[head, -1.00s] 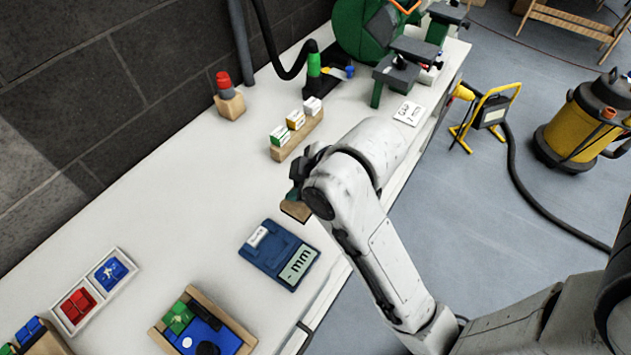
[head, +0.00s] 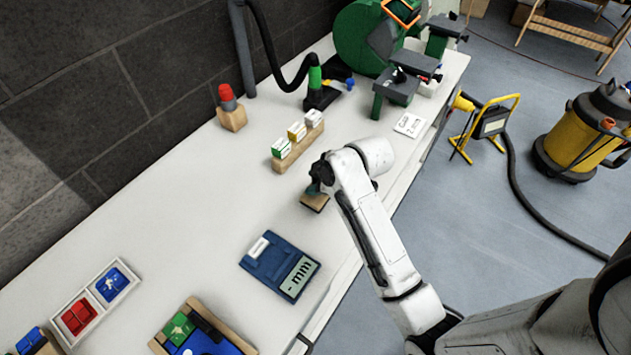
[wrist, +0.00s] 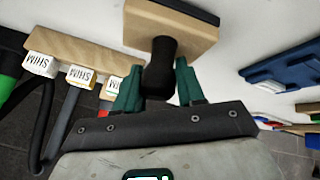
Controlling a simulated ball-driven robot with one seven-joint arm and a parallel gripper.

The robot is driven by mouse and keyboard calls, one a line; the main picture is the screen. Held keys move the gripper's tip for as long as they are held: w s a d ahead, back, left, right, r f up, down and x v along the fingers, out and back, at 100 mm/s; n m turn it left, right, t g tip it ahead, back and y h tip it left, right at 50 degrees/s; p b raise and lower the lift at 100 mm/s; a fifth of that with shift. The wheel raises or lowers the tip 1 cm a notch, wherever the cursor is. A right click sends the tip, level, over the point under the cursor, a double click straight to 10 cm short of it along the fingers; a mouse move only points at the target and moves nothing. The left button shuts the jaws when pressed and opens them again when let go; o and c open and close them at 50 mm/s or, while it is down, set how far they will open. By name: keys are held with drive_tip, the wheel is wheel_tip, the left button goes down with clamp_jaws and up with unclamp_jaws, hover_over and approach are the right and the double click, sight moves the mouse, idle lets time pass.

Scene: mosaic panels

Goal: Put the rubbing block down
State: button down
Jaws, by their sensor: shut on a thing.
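The rubbing block (head: 314,202) is a wooden slab with a dark face beneath it. In the wrist view the rubbing block (wrist: 172,18) shows at the top, with a black knob handle (wrist: 161,68). My gripper (wrist: 158,82) is shut on that handle, its green fingers on either side. In the head view my gripper (head: 318,184) is above the block, over the white workbench (head: 215,205), between the shim rack and the blue gauge. I cannot tell whether the block touches the bench.
A wooden rack (head: 297,148) with shim boxes stands behind the block. A blue gauge marked mm (head: 270,255) lies to the front left. A red-topped wooden block (head: 231,115) and a printed card (head: 410,124) are farther off. Bare bench lies left of the block.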

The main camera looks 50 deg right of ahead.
drive_tip(key=shift+f, duration=0.45)
drive_tip(key=c, duration=0.6)
unclamp_jaws()
drive_tip(key=v, duration=1.2)
drive_tip(key=s+a+f+m+g, duration=0.1)
drive_tip(key=s+a+f, duration=0.1)
drive_tip(key=s+a+f+m+g, duration=0.1)
drive_tip(key=s+a+f, duration=0.1)
drive_tip(key=a+f, duration=0.1)
drive_tip(key=s+a+f+m+g, duration=0.1)
drive_tip(key=s+a+f, duration=0.1)
drive_tip(key=a, duration=0.1)
drive_tip(key=shift+a+f+m+y, duration=0.1)
drive_tip(key=shift+f+m+y, duration=0.2)
drive_tip(key=shift+f, duration=0.05)
drive_tip(key=s+a+f+m+g, duration=0.1)
drive_tip(key=s, duration=0.1)
drive_tip(key=s+a+f+m+g, duration=0.1)
drive_tip(key=s+a+f, duration=0.1)
drive_tip(key=s, duration=0.1)
drive_tip(key=s+a+f+m+g, duration=0.1)
drive_tip(key=s, duration=0.1)
drive_tip(key=shift+s+a+f+m, duration=0.25)
drive_tip(key=shift+s+m, duration=0.05)
